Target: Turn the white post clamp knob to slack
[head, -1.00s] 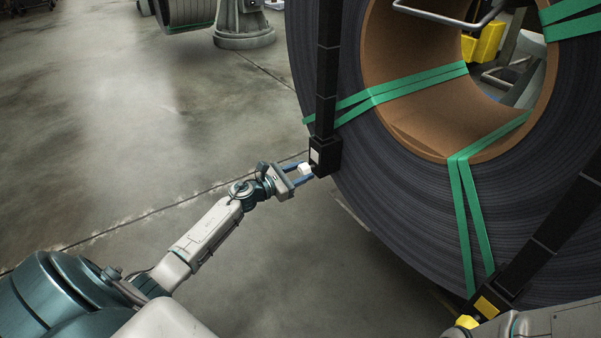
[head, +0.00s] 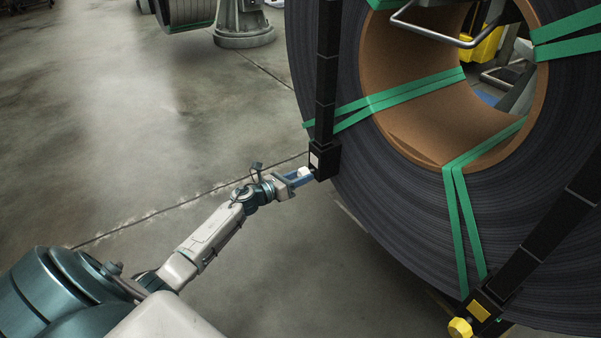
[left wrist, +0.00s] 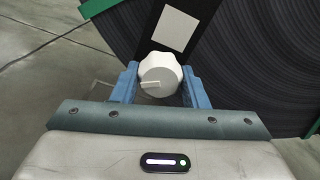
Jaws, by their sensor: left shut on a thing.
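The white knob (left wrist: 160,72) sits between the two blue fingers of my left gripper (left wrist: 160,88) in the left wrist view. It has a lobed rim and a line mark on its face, pointing left. In the head view the white knob (head: 304,172) is small and partly covered by the fingers of my left gripper (head: 302,178), which is shut on it. The knob is on the black clamp block (head: 325,160) at the foot of a black post (head: 327,70). A white square label (left wrist: 174,29) is above the knob. My right gripper is not in view.
A large dark steel strip coil (head: 390,215) with green straps and a brown core (head: 400,120) stands behind the posts. A second black post with a yellow knob (head: 460,327) is at lower right. Open concrete floor (head: 130,130) lies to the left.

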